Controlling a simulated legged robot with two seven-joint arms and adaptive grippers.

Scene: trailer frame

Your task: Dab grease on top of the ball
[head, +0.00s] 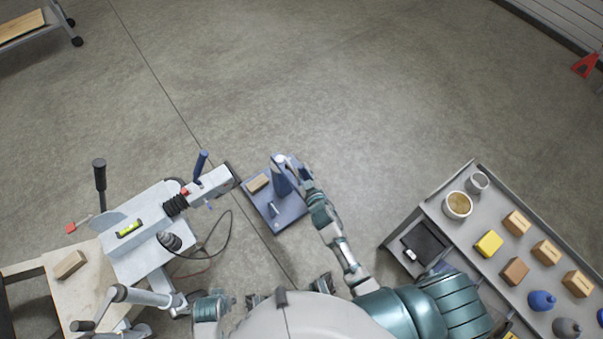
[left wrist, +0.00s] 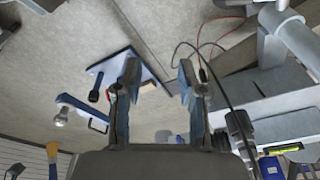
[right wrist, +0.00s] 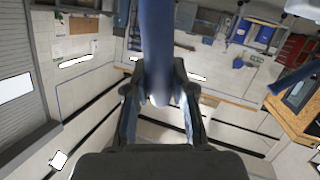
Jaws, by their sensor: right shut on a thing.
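The shiny ball (head: 280,158) tops a blue post on the blue base plate (head: 290,214). In the left wrist view the ball (left wrist: 61,117) is at the end of the blue arm. My right gripper (right wrist: 160,92) is shut on the blue handle of a brush (right wrist: 157,38). In the left wrist view a tan brush head (left wrist: 52,150) shows at the lower left. In the head view my right arm reaches to the ball; contact cannot be told. My left gripper (left wrist: 155,85) is open and empty. The grease pot (head: 457,205) stands on the cart, brown inside.
The grey cart (head: 430,212) at the right holds wooden blocks, a yellow block (head: 488,243), a metal cup (head: 477,182) and blue bottles (head: 541,300). The trailer coupler (head: 210,185) lies left of the plate. A wooden block (head: 257,184) lies on the plate.

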